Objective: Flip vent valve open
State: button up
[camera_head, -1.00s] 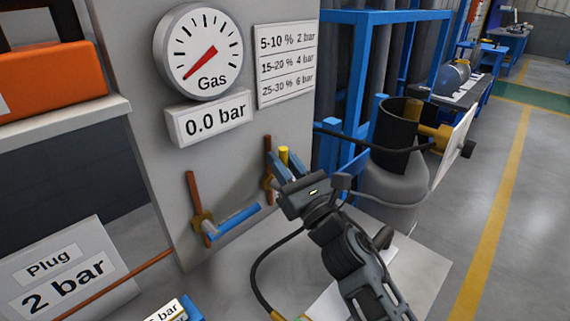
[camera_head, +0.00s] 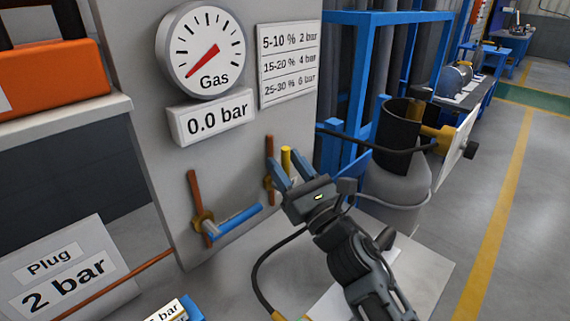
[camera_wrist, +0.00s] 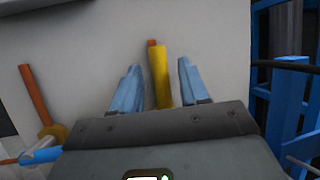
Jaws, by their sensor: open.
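The valve with the yellow handle (camera_head: 286,161) is on the grey panel, with a copper pipe (camera_head: 269,152) beside it. The yellow handle (camera_wrist: 160,76) stands upright between my two blue fingers in the wrist view. My gripper (camera_head: 285,168) is open around the handle, with a gap on both sides in the wrist view (camera_wrist: 158,85). The valve body behind my gripper is mostly hidden. A second valve with a blue handle (camera_head: 235,218) is to the left; its handle points sideways to the right. The task does not show which one is the vent valve by any label.
A gas gauge (camera_head: 201,50) reads zero above a 0.0 bar display (camera_head: 211,117). A pressure chart (camera_head: 287,63) hangs to the right. A blue frame (camera_head: 345,100) and grey cylinder (camera_head: 395,185) stand right of the panel. A black hose (camera_head: 257,265) curves below my arm.

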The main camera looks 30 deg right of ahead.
aim_at(288, 168)
jog(key=b+v, duration=0.2)
jog(key=v, duration=0.3)
jog(key=shift+s+f, duration=0.25)
jog(key=shift+f, duration=0.05)
jog(key=shift+s+b, duration=0.35)
jog(key=shift+s, duration=0.3)
